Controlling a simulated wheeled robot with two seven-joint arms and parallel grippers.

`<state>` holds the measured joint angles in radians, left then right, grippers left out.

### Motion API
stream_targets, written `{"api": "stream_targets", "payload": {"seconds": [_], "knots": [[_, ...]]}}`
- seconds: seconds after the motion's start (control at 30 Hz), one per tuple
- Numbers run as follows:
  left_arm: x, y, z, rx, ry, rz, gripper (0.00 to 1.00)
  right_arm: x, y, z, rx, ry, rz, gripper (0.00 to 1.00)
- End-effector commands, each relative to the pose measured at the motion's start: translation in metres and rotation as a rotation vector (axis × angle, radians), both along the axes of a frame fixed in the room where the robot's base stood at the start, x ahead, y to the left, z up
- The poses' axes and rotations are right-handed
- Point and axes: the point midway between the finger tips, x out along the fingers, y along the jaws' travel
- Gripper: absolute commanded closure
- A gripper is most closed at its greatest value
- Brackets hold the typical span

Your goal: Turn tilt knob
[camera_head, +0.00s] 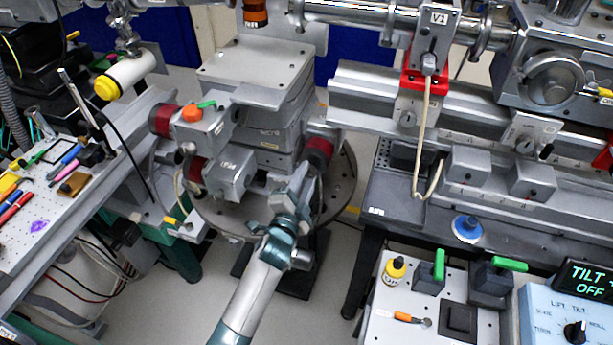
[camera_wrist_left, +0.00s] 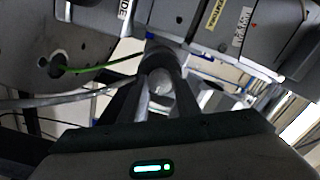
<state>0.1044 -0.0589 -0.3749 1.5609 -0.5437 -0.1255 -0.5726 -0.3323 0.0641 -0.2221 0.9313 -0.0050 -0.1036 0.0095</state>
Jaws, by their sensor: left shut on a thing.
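A stacked grey stage (camera_head: 255,85) stands on a round plate in the middle of the head view. A red and dark knob (camera_head: 318,150) sticks out of its right side. My left gripper (camera_head: 304,172) reaches up to this knob and is shut on it. In the left wrist view my left gripper's two dark fingers (camera_wrist_left: 158,88) close around a dark round knob end (camera_wrist_left: 157,58). The fingers hide part of it, and any turn marks cannot be read. My right gripper is not in view.
Two more red knobs, upper (camera_head: 165,120) and lower (camera_head: 193,168), sit on the stage's left. A control box (camera_head: 560,310) at the lower right has a display (camera_head: 587,281) reading TILT OFF. A rail (camera_head: 460,110) runs right; a tool-covered bench (camera_head: 60,215) stands left.

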Motion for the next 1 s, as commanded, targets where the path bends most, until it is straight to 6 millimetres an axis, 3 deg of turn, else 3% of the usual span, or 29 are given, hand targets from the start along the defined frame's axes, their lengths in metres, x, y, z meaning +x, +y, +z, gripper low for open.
{"api": "stream_targets", "payload": {"seconds": [0.4, 0.43, 0.5, 1.0], "knots": [[0.0002, 0.0009, -0.0007, -0.01, 0.004, 0.002, 0.93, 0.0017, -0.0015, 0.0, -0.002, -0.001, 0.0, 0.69], [0.0002, 0.0009, -0.0007, -0.009, 0.004, 0.002, 0.68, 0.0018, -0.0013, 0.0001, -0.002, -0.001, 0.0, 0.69], [0.0002, 0.0008, -0.0006, -0.009, 0.004, 0.002, 0.52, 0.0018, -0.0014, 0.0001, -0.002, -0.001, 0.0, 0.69], [-0.0049, 0.0016, 0.0, -0.009, 0.004, 0.0, 0.52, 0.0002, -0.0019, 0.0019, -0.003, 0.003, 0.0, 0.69]]}}
